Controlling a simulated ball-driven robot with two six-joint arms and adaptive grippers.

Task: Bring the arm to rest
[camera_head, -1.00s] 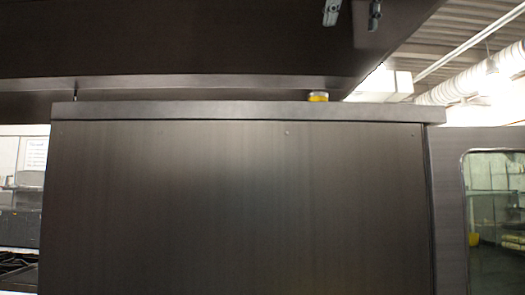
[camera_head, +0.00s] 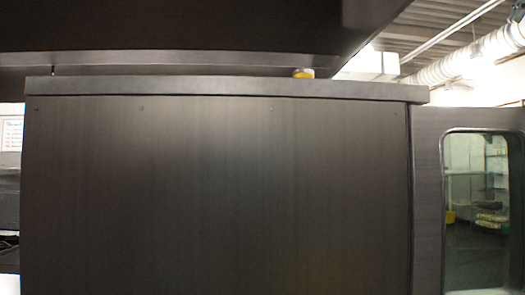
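Neither of my grippers nor my arms show in the head view. A large dark metal cabinet (camera_head: 215,190) with a flat, plain side fills most of the picture. A small yellow and white object (camera_head: 303,73) sits on its top edge, right of the middle; its lower part is hidden behind the edge.
A dark hood or overhang (camera_head: 170,25) spans the top. At right, a panel with a window (camera_head: 476,205) shows shelves behind glass. A pale duct (camera_head: 470,62) runs along the ceiling. A paper notice (camera_head: 12,134) hangs at far left. The cabinet blocks the way ahead.

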